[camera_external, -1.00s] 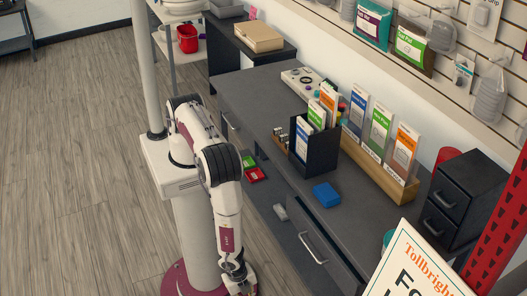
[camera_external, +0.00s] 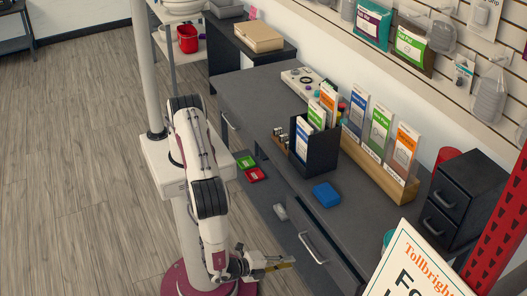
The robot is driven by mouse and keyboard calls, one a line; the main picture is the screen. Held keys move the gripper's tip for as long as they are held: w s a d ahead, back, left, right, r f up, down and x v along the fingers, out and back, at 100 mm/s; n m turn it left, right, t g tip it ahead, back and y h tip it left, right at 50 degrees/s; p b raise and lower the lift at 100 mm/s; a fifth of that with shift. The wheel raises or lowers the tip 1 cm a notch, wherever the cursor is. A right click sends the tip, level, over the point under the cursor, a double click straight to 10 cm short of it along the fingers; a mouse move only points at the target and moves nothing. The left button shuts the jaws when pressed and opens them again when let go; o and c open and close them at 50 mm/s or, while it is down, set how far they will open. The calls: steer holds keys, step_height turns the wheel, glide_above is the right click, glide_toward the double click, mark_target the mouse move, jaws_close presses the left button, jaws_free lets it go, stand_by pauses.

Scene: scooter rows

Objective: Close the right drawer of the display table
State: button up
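The dark grey display table (camera_external: 245,90) runs diagonally across the middle of the view. The right drawer (camera_external: 298,226) is low on its near side, with a pale bar handle (camera_external: 313,248). How far it stands out is hard to tell from this angle. A small light grey item (camera_external: 281,212) shows by its left end. My gripper (camera_external: 286,264) is low in front of the drawer, left of and slightly below the handle in the picture. It points right, apparently apart from the drawer. Its fingers are too small to show their opening, and nothing is clearly held.
Green (camera_external: 246,162) and red (camera_external: 255,174) boxes lie low by the table's left part. A blue box (camera_external: 326,194), a black card holder (camera_external: 314,150) and a wooden card rack (camera_external: 370,170) stand on top. A sign (camera_external: 425,265) blocks the lower right. Open floor lies left.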

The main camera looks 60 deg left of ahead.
steer(key=t, duration=0.2)
glide_toward(307, 248)
steer(key=r+x, duration=0.1)
steer(key=x, duration=0.2)
steer(key=shift+s+f+m, duration=0.1)
steer(key=shift+f+m, duration=0.3)
steer(key=shift+f, duration=0.2)
steer(key=shift+x, duration=3.9)
jaws_close()
